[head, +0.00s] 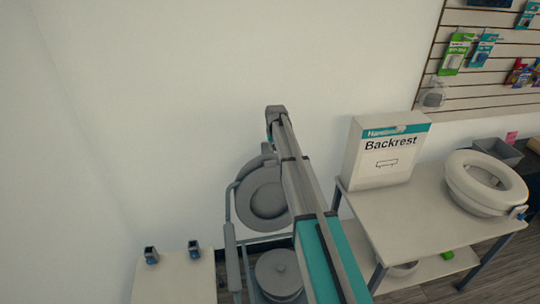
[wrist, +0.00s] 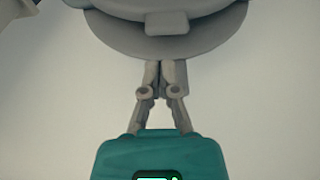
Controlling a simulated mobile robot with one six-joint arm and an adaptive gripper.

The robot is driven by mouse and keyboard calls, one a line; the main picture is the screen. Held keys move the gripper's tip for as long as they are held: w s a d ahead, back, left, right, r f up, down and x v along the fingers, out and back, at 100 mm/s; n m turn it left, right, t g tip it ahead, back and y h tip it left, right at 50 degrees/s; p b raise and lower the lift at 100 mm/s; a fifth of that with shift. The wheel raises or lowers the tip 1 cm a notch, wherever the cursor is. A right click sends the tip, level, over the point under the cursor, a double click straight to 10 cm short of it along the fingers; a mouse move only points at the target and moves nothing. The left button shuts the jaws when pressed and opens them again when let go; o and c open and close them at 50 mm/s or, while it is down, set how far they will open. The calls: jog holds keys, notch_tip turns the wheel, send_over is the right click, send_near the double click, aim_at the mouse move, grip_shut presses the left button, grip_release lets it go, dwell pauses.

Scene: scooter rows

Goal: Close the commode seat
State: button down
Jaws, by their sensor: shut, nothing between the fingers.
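The grey commode (head: 229,235) stands left of my arm in the head view, partly hidden by it. Its round grey seat (head: 262,192) is raised, standing roughly upright against the back of the frame. Below it, a round grey lidded pail (head: 279,272) sits in the frame. In the wrist view, my gripper (wrist: 166,66) is shut and empty. Its fingertips are at the lower edge of a rounded grey part of the commode (wrist: 215,42), with a small tab above. I cannot tell if they touch.
A white table (head: 408,225) on the right holds a Backrest box (head: 386,155) and a raised toilet seat (head: 487,183). A low pale surface (head: 175,278) with two small dark items stands at the lower left. A plain wall is behind the commode.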

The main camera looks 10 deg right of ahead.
aim_at(272, 158)
jog(key=shift+w+d+r, duration=0.1)
jog(key=shift+w+r, duration=0.05)
jog(key=shift+w, duration=0.35)
jog(key=shift+w+d+r, duration=0.1)
jog(key=shift+w+r, duration=0.05)
jog(key=shift+w, duration=0.3)
jog(key=shift+f, duration=0.2)
jog(key=b+x, duration=0.9)
jog(key=shift+f+b, duration=0.3)
jog(key=shift+w, duration=0.1)
